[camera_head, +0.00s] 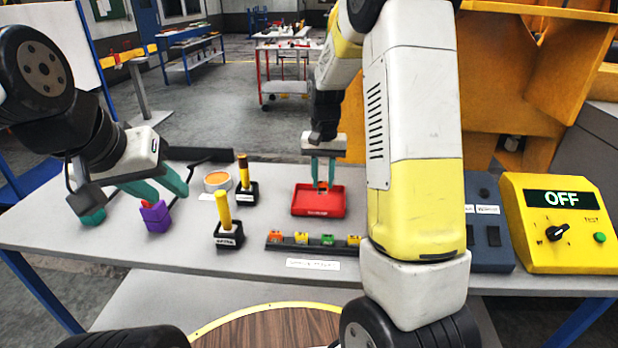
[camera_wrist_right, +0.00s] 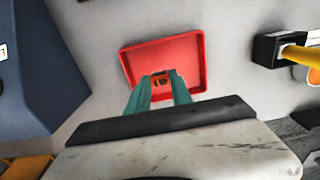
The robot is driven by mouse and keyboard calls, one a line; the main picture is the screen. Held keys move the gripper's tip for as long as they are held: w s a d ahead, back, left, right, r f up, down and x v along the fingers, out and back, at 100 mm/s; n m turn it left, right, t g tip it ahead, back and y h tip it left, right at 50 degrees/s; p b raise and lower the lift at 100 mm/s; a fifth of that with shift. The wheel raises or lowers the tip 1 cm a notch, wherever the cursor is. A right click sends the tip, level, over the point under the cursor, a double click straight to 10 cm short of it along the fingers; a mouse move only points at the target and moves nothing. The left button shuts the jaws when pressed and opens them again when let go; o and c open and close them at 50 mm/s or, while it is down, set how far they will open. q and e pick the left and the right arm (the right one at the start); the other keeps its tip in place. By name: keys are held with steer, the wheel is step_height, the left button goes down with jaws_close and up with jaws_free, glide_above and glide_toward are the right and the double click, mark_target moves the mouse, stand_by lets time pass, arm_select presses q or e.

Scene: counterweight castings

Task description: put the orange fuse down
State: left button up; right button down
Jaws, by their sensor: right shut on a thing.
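The orange fuse (camera_wrist_right: 160,77) shows between the fingertips of my right gripper (camera_wrist_right: 160,82) in the right wrist view. That gripper also shows in the head view (camera_head: 322,186), pointing down over a red tray (camera_head: 318,207). It is shut on the fuse, over the tray's inside. I cannot tell whether the fuse touches the tray floor. My left gripper (camera_head: 152,192) is at the left of the table, its teal fingers apart, near a purple block (camera_head: 155,216). I see nothing between its fingers.
A black rail (camera_head: 345,247) with several coloured fuses stands in front of the tray. A yellow box reading OFF (camera_head: 560,240) is at the right.

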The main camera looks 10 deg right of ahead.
steer(key=shift+w+a+f, duration=0.1)
steer(key=shift+w+a, duration=0.2)
steer(key=shift+w, duration=0.15)
steer(key=shift+w+f, duration=0.1)
steer(key=shift+f, duration=1.65)
steer(key=shift+f, duration=0.1)
steer(key=c, duration=1.1)
jaws_free()
steer(key=shift+c, duration=0.2)
